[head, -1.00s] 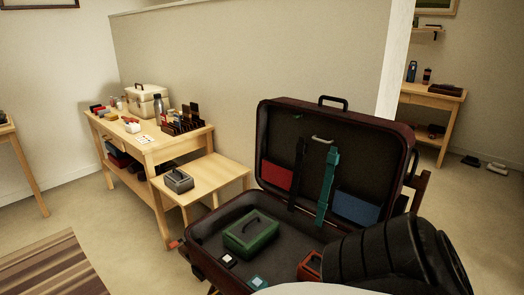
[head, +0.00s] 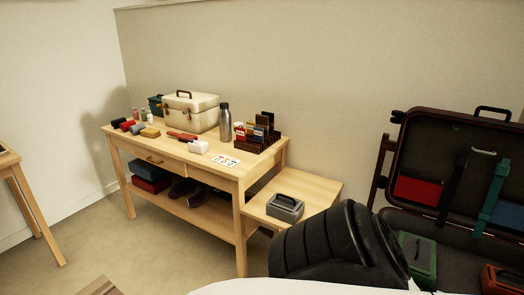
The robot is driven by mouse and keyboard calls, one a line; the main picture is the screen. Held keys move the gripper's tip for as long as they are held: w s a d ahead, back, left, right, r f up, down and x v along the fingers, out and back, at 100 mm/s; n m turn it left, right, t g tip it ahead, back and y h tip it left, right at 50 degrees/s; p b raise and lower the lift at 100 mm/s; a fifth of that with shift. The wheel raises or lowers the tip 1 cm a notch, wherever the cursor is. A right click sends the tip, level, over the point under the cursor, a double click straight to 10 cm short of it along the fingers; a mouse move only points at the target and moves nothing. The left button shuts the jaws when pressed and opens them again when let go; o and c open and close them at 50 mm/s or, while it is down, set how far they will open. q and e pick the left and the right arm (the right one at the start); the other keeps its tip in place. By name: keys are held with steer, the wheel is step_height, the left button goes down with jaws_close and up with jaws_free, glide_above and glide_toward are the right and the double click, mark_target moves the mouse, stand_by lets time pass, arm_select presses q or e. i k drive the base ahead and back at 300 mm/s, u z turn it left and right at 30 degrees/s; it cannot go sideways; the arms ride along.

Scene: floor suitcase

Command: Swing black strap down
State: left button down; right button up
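The black strap (head: 453,187) hangs on the inside of the raised lid of the open dark red suitcase (head: 403,152), at the right of the head view. A teal strap (head: 489,197) hangs beside it to the right. The lower shell is partly hidden behind my black arm segment and cut off by the frame edge. Neither of my grippers shows; only a thick black arm part of mine is seen at the bottom centre, in front of the suitcase's left side.
A wooden table (head: 237,172) with a cream case (head: 190,112), a bottle (head: 225,122) and small items stands left of centre. A low side table (head: 318,190) holds a grey box (head: 285,208). A green box (head: 417,258) lies in the suitcase.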

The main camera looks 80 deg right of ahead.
mark_target(446, 205)
steer(key=i, duration=0.5)
steer(key=z, duration=3.3)
